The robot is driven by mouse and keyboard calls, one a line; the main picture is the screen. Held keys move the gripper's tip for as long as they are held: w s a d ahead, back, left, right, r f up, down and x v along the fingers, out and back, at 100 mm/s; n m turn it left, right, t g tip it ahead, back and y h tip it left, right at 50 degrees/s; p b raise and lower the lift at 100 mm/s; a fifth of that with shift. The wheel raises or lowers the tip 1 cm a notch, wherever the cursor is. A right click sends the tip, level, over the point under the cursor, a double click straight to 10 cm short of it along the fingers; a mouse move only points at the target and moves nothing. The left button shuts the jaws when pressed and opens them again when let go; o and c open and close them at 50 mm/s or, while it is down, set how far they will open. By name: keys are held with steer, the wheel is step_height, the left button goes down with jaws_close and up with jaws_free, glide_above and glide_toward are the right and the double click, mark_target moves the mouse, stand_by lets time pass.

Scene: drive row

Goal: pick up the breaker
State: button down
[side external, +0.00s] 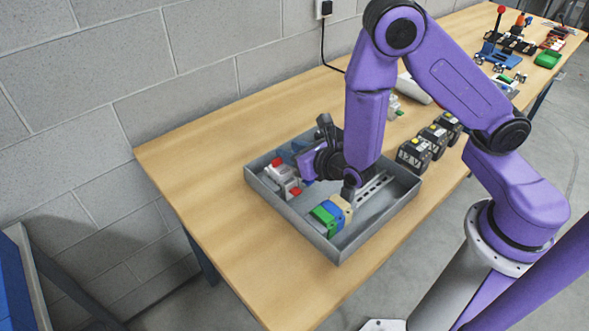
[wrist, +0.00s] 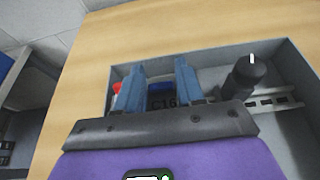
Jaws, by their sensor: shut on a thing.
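The breaker (side external: 284,178) is light grey with red parts and sits at the left end inside the grey tray. My gripper (side external: 294,163) reaches sideways into the tray and is shut on the breaker. In the wrist view my gripper (wrist: 157,76) has a finger on each side of it. The fingers and the wrist hide part of the breaker. I cannot tell whether it is clear of the tray floor.
The grey tray (side external: 286,228) also holds a slotted metal rail (side external: 374,189) and green, blue and beige blocks (side external: 331,214) near the front wall. Several black units (side external: 414,154) stand right of the tray. The wooden table (side external: 205,185) is bare at the left.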

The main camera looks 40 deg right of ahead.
steer(key=shift+s+d+f, duration=0.2)
steer(key=shift+d+f, duration=0.05)
steer(key=shift+d, duration=0.1)
